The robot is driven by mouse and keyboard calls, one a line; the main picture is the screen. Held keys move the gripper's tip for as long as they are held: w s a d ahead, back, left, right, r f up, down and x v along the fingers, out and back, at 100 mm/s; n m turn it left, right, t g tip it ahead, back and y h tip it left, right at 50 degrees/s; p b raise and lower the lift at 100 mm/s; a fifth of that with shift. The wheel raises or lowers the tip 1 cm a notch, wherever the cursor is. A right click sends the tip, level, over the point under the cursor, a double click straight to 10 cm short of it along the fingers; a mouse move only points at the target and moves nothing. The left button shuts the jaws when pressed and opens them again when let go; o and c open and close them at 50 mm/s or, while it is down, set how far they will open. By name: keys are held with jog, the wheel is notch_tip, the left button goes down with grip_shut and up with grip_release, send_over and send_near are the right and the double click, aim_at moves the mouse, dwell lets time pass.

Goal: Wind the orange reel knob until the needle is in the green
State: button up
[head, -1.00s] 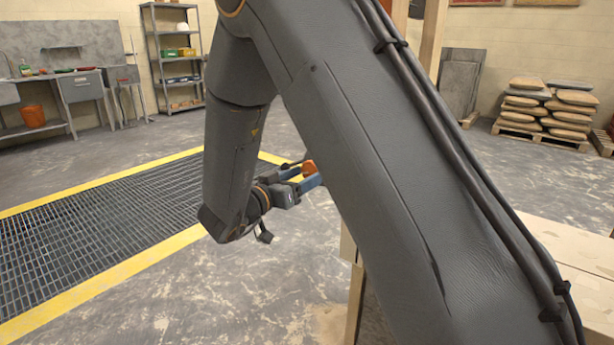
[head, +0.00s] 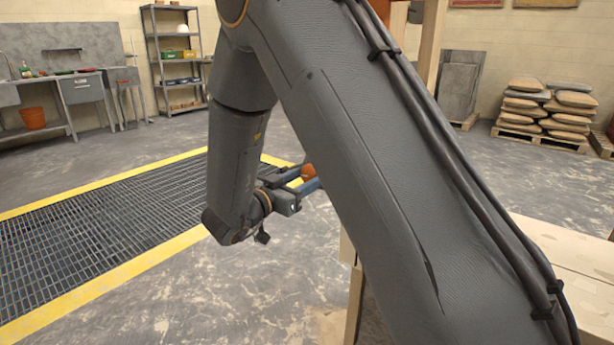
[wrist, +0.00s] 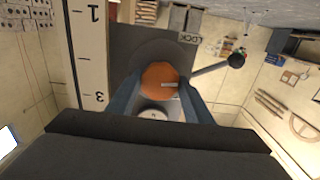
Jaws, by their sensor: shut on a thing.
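The orange reel knob (wrist: 160,78) is in the middle of the wrist view, in front of a dark grey round part. My gripper (wrist: 160,86) has its two blue fingers on either side of the knob and is shut on it. In the head view, the orange knob (head: 307,171) shows only in part between the fingers of my gripper (head: 304,179), partly behind my arm. A round white dial (wrist: 153,115) sits just below the knob in the wrist view, partly cut off by my gripper body. Its needle and any green band cannot be made out.
A white numbered scale (wrist: 88,55) stands at left. In the head view, a floor grating (head: 100,235) lies at left.

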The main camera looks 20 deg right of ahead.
jog(key=shift+m, duration=1.3)
jog(key=o, duration=1)
jog(key=shift+o, duration=0.2)
jog(key=p+v, duration=0.1)
jog(key=v, duration=0.7)
jog(key=shift+d, duration=0.1)
